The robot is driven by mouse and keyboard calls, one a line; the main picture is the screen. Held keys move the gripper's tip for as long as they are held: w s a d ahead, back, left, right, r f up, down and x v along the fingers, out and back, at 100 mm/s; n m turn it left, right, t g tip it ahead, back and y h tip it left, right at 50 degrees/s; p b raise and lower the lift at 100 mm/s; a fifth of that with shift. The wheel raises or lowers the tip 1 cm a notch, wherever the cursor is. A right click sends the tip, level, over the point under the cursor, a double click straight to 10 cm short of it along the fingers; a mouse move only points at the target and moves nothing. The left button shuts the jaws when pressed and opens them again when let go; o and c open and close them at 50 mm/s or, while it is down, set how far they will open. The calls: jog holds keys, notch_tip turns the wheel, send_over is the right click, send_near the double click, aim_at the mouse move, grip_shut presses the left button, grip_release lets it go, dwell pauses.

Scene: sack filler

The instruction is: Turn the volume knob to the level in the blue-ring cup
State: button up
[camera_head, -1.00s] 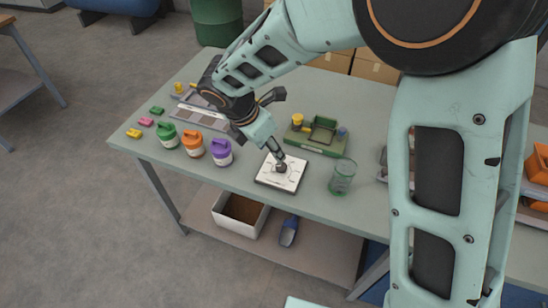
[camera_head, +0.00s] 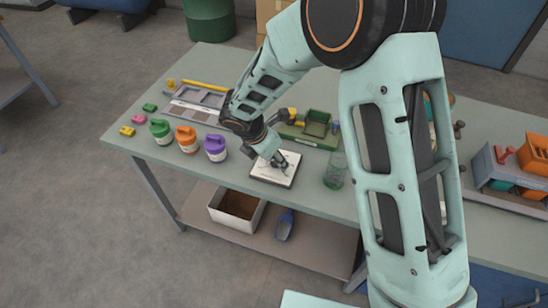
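A white square plate with dark markings (camera_head: 267,175) lies near the front edge of the green table. My gripper (camera_head: 279,162) is low over the plate's middle and covers the dark knob that stood there a second ago. Whether the fingers touch or hold the knob is too small to tell. A translucent green cup (camera_head: 336,172) stands upright to the right of the plate. I cannot make out a blue ring or a level in it.
Green, orange (camera_head: 188,140) and purple (camera_head: 215,148) lidded jars stand to the left. Behind the plate is a green tray (camera_head: 316,124) with small yellow and blue parts. A grey rack with orange parts (camera_head: 497,172) is at right. A box (camera_head: 236,225) and a blue scoop (camera_head: 283,226) lie below.

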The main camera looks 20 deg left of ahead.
jog(key=shift+c, duration=0.2)
grip_shut()
jog(key=m, duration=0.2)
jog(key=m+g+h+b, duration=0.1)
jog(key=m, duration=0.1)
jog(key=shift+w+a+m+h, duration=0.15)
jog(key=shift+a+m+h, duration=0.05)
jog(key=shift+m+h, duration=0.1)
jog(key=shift+w+m+g+h+b, duration=0.15)
jog(key=shift+m+g, duration=0.3)
jog(key=shift+m, duration=0.7)
jog(key=shift+s+m+g+h+b, duration=0.15)
jog(key=shift+m+g, duration=0.3)
jog(key=shift+m, duration=0.7)
jog(key=shift+w, duration=0.1)
jog(key=shift+o, duration=0.2)
grip_release()
